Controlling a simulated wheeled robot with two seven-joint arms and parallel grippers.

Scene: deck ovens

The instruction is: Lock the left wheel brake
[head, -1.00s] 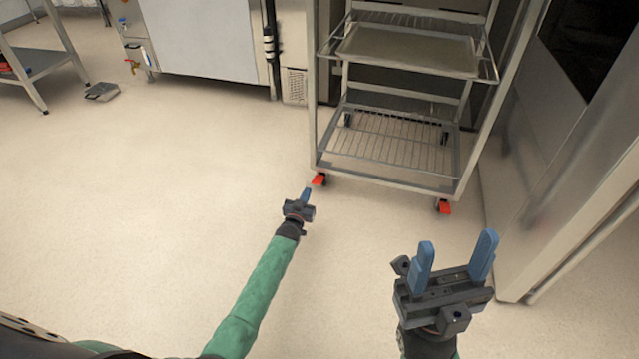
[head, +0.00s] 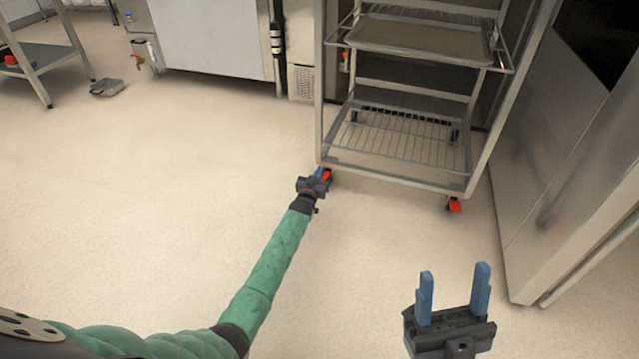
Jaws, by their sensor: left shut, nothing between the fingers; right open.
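The metal rack trolley (head: 396,180) stands at the upper right, with wire shelves and a tray. Its left front wheel has a red brake pedal (head: 326,175), partly hidden by my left gripper. The right front wheel has another red brake pedal (head: 454,205). My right gripper (head: 453,292) is open and empty at the lower right, well in front of the trolley.
A steel oven or cabinet side (head: 560,170) stands close to the right of the trolley. A steel unit (head: 215,35) is behind on the left. A grey object (head: 107,88) lies on the floor near a low table (head: 45,62). The floor at left is clear.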

